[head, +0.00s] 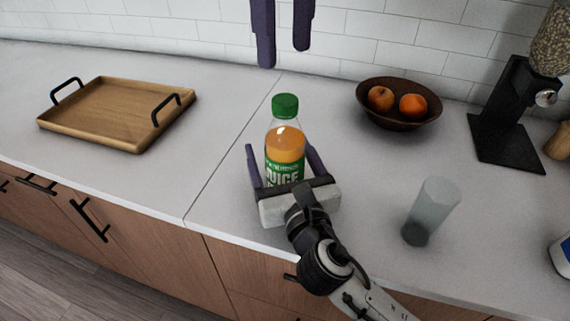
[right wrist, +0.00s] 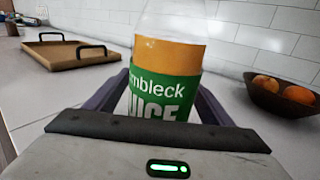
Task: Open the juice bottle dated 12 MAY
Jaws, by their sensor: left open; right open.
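One juice bottle (head: 285,150) with a green cap (head: 285,105), orange juice and a green label stands upright on the counter. Its label also shows in the right wrist view (right wrist: 163,90); no date is legible. My right gripper (head: 280,148) is open around the lower bottle, one finger on each side. A gap shows at the left finger; I cannot tell if the right finger touches. My left gripper (head: 284,56) is open and empty, fingers pointing down, above the cap in the picture and apart from it. Its palm is out of frame.
A wooden tray (head: 112,113) with black handles lies at left. A brown bowl (head: 398,120) with orange fruit stands right of the bottle. A clear glass (head: 432,210) stands near the front edge, and a black grinder (head: 505,115) at far right.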

